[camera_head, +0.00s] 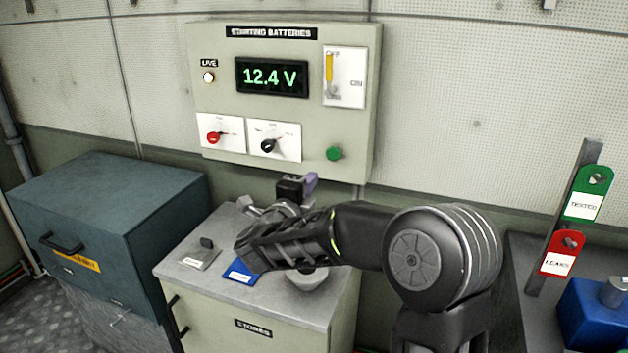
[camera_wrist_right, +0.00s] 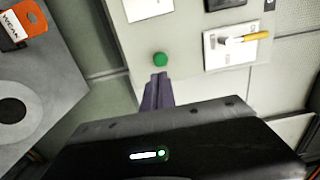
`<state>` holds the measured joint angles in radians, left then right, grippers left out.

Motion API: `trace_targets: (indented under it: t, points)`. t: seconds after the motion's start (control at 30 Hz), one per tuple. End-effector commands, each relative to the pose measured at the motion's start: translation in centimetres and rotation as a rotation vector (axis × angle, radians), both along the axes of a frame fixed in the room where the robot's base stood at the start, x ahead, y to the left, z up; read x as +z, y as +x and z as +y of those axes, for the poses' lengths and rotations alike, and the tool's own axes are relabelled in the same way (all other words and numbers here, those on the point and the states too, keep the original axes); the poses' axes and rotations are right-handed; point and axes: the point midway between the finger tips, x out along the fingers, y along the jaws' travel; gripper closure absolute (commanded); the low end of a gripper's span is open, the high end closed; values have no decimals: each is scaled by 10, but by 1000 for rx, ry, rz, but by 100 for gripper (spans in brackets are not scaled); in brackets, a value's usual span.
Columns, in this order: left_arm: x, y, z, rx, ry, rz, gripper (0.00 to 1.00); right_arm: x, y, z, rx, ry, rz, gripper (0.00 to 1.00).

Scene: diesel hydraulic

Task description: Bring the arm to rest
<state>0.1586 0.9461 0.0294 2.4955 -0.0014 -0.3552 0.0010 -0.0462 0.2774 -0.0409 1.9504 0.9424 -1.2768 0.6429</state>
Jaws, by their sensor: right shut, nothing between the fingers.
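My right arm comes in from the right in the head view, and its wrist hangs above the stores cabinet (camera_head: 255,313). My right gripper (camera_head: 311,181) points toward the panel, its purple-grey fingers partly hidden behind its dark body. In the wrist view the right gripper (camera_wrist_right: 158,90) has its fingers together with nothing between them. The green button (camera_wrist_right: 159,59) on the panel shows just beyond the fingertips; in the head view it sits up and right of them. I cannot tell whether they touch it. My left gripper is not in view.
The starting batteries panel (camera_head: 285,177) reads 12.4 V, with a lit lamp (camera_head: 208,77), a red knob (camera_head: 215,137), a black knob (camera_head: 268,146) and a yellow-handled switch (camera_head: 329,70). A blue-grey chest (camera_head: 110,200) stands left. Green (camera_head: 592,190) and red tags (camera_head: 562,254) hang right.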

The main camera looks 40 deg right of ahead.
Motion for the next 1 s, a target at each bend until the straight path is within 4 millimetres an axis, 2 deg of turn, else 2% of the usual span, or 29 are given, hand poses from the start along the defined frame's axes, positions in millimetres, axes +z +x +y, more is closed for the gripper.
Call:
trace_targets:
  t: [0.6, 0.67, 0.73, 0.77, 0.87, 0.97, 1.0]
  points:
    - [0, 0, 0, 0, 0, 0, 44, -1, 0, 1, 3, -8, 16, 100]
    - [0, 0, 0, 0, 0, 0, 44, -3, 6, 5, 33, -20, 53, 100]
    - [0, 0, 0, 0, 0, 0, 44, -10, 18, 18, 110, -59, 118, 100]
    - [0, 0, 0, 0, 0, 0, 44, -15, 24, 26, 154, -82, 155, 100]
    - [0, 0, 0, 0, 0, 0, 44, -47, 42, 63, 323, -166, 298, 100]
    - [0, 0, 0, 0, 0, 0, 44, -100, 52, 108, 512, -259, 470, 100]
    - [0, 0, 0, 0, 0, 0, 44, -126, 52, 127, 594, -295, 543, 100]
